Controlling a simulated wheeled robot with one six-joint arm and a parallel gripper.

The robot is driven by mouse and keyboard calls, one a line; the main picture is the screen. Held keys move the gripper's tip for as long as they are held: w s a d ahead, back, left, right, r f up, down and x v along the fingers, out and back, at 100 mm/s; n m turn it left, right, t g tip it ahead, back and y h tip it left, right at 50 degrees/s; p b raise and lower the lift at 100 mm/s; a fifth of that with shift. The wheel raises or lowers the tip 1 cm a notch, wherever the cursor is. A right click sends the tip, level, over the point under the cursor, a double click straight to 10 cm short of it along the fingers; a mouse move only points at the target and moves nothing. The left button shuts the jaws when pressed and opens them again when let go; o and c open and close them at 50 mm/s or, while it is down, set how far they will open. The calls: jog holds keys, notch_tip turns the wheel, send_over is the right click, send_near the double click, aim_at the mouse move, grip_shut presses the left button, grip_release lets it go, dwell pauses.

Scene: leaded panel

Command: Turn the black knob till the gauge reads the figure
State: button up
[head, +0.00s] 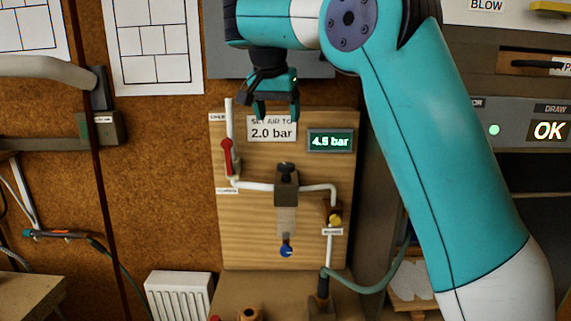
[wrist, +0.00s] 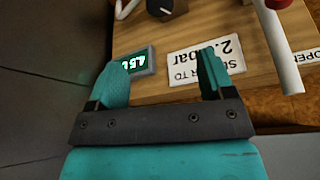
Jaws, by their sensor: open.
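The black knob (head: 286,170) sits on top of a dark regulator block on a wooden board (head: 240,255). It also shows at the top edge of the wrist view (wrist: 160,8). The green gauge display (head: 330,140) reads 4.5 bar; in the wrist view (wrist: 135,63) it appears upside down. A white sign (head: 271,132) reads "SET AIR TO 2.0 bar". My gripper (head: 276,116) is open and empty, in front of the sign and above the knob, apart from it. Its fingers also show in the wrist view (wrist: 160,75), partly covering the sign and the display edge.
A red lever (head: 227,157) on a white pipe stands left of the knob. A yellow fitting (head: 334,219) is at lower right, and a blue-tipped part (head: 286,251) hangs below the block. A white radiator (head: 179,296) stands at lower left. A green hose runs at lower right.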

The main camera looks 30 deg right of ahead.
aim_at(286, 165)
jog(key=b+x, duration=0.3)
jog(key=x, duration=1.2)
jog(key=shift+d+f, duration=0.2)
jog(key=shift+f, duration=0.1)
jog(key=shift+c, duration=0.3)
jog(key=c, duration=0.9)
jog(key=shift+o, duration=0.3)
jog(key=shift+n, duration=0.4)
